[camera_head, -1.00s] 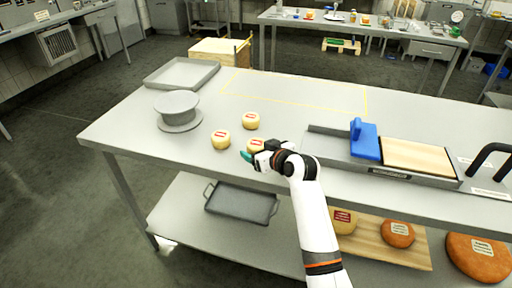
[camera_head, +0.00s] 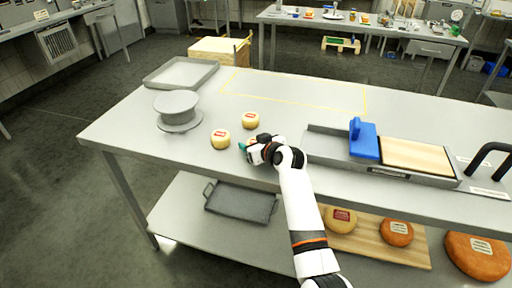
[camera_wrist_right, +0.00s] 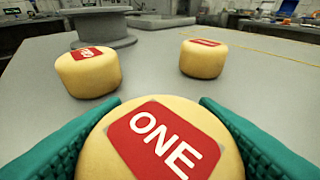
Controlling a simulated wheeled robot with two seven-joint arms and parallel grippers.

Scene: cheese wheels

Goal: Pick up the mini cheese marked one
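The mini cheese marked one (camera_wrist_right: 160,140) is a small yellow wheel with a red label reading "ONE". In the right wrist view it sits between the two teal fingers of my right gripper (camera_wrist_right: 160,150), one on each side. The fingers look spread around it; I cannot tell whether they press on it. In the head view my right gripper (camera_head: 248,149) is over the near edge of the table and hides most of this cheese. Two other mini cheeses with red labels stand beyond, one at left (camera_wrist_right: 88,72) and one at right (camera_wrist_right: 203,58). My left gripper is not in view.
A grey round stand (camera_head: 177,108) and an empty grey tray (camera_head: 181,73) are on the table's left. A metal trough with a blue-handled tool (camera_head: 365,141) and a tan board (camera_head: 417,156) lies to the right. The middle back, outlined in yellow, is clear.

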